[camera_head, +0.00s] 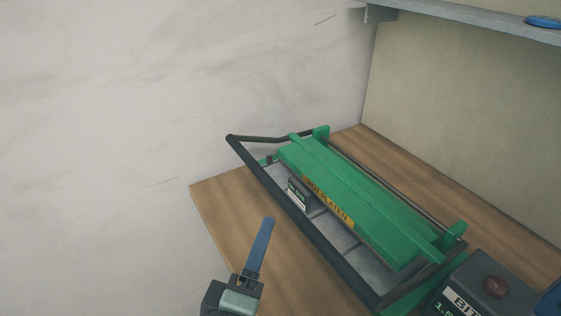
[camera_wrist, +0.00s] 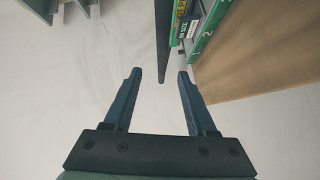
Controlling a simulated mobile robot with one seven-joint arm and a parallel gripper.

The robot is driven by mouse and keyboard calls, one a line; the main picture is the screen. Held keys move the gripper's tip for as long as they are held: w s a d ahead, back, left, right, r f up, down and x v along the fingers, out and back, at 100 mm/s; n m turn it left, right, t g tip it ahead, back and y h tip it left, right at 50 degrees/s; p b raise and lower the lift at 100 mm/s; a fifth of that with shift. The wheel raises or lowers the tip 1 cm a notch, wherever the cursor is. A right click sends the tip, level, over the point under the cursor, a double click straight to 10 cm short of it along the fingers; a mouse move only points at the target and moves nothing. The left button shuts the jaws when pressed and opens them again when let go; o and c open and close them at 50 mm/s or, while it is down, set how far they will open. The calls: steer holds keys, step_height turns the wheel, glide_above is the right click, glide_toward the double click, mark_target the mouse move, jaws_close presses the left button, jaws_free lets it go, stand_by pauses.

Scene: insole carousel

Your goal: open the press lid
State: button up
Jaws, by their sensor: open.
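The press (camera_head: 345,205) stands on a wooden bench, its green lid lying low over a grey bed and bearing a yellow "HOT PLATEN" label. A dark handle bar (camera_head: 303,228) runs along its front side, joined by bent arms at both ends. My gripper (camera_head: 266,222) is in front of the bar, at its left. In the wrist view my gripper (camera_wrist: 158,77) is open and empty, with two blue fingers apart. The dark bar (camera_wrist: 162,42) shows ahead, its near end appearing between the fingertips. I cannot tell whether they touch it. Part of the green press (camera_wrist: 206,28) is beyond.
The wooden bench (camera_head: 222,205) has bare wood at its left end. A control box (camera_head: 487,292) with a red button stands at the lower right. A grey shelf (camera_head: 470,17) hangs above, with a blue object (camera_head: 543,21). A pale wall lies behind.

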mark_target(280, 197)
steer(key=shift+n, duration=0.4)
steer(key=x, duration=1.2)
steer(key=shift+w+d+f+p, duration=0.1)
steer(key=shift+d+f+p, duration=0.15)
steer(key=shift+f+p, duration=0.15)
jaws_close()
stand_by(0.6)
